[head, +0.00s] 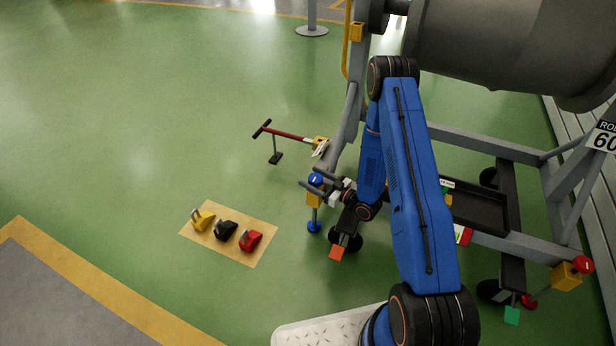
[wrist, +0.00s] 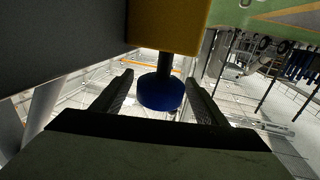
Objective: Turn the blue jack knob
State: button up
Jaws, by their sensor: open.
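The blue jack knob (head: 316,179) is a round disc above a yellow block (head: 313,198) on the jack at the stand's near left leg. In the wrist view, which looks upside down, the knob (wrist: 161,93) hangs by a short stem from the yellow block (wrist: 168,25). My gripper (head: 309,177) is open, and its fingers lie on both sides of the knob. In the wrist view my gripper (wrist: 158,80) shows a gap between each finger and the knob. A blue foot (head: 314,227) stands on the floor below.
Yellow, black and red chocks sit on a tan mat (head: 190,232) at left. A red-knobbed jack (head: 584,265) is at right. The grey stand frame (head: 345,125) is close by. Green floor at left is open.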

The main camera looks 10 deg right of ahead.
jog(key=shift+x, duration=1.25)
jog(key=shift+c, duration=0.2)
jog(key=c, duration=1)
jog(key=shift+m+t+h, duration=0.3)
